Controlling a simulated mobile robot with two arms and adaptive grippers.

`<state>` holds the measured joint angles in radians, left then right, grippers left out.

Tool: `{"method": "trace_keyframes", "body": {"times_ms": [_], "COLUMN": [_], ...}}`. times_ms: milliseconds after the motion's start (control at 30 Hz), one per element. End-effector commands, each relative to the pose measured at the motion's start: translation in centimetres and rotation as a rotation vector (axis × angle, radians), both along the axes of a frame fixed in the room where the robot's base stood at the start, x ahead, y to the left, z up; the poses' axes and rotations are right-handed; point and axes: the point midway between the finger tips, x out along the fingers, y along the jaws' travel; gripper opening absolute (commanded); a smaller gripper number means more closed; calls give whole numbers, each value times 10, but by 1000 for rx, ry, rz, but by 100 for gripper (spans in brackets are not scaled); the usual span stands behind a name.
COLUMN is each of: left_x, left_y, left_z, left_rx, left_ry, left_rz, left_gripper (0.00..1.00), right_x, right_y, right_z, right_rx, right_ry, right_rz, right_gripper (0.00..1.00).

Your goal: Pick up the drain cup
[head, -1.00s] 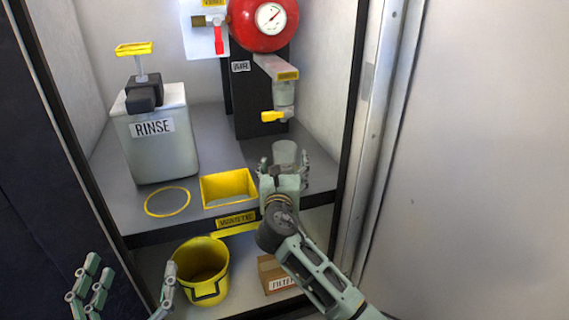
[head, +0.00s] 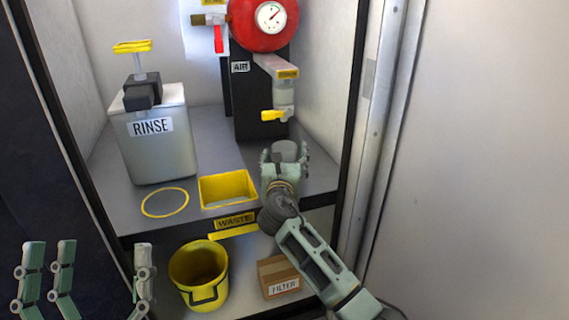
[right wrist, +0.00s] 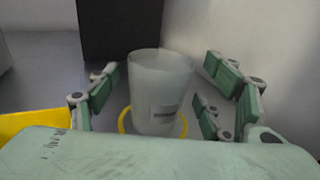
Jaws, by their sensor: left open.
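The drain cup is a pale grey, translucent cup (head: 287,150) with a small label, standing on the shelf at the right, below the yellow-handled drain valve (head: 277,115). In the right wrist view the cup (right wrist: 160,88) stands upright inside a yellow ring (right wrist: 124,124) marked on the shelf. My right gripper (head: 285,160) is open, with its fingers (right wrist: 165,90) on both sides of the cup and a visible gap on each side. My left gripper (head: 95,262) is open and empty at the lower left, away from the cup.
A RINSE tank (head: 160,155) stands at the left, beside an empty yellow ring (head: 165,214). A yellow-rimmed opening (head: 229,204) lies by the shelf's front edge. Below are a yellow bucket (head: 182,292) and a FILTER box (head: 270,281). A cabinet wall is close at the right.

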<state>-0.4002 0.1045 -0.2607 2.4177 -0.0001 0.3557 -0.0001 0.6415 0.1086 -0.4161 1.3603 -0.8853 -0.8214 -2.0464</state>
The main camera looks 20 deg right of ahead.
Motion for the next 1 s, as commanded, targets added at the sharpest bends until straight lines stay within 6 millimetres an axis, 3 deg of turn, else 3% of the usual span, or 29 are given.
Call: {"method": "trace_keyframes", "body": {"times_ms": [500, 900, 1000], "left_x": [0, 4, 12], "left_y": [0, -1, -1], "left_z": [0, -2, -12], "left_rx": [1, 7, 24], "left_ry": [1, 23, 85], "left_rz": [1, 1, 4], "left_gripper": [85, 85, 85], "right_x": [0, 0, 0], "right_y": [0, 0, 0], "right_z": [0, 4, 8], "right_rx": [0, 0, -1], "right_ry": [0, -1, -2], "right_rz": [0, 0, 0], "right_gripper": [25, 25, 25]}}
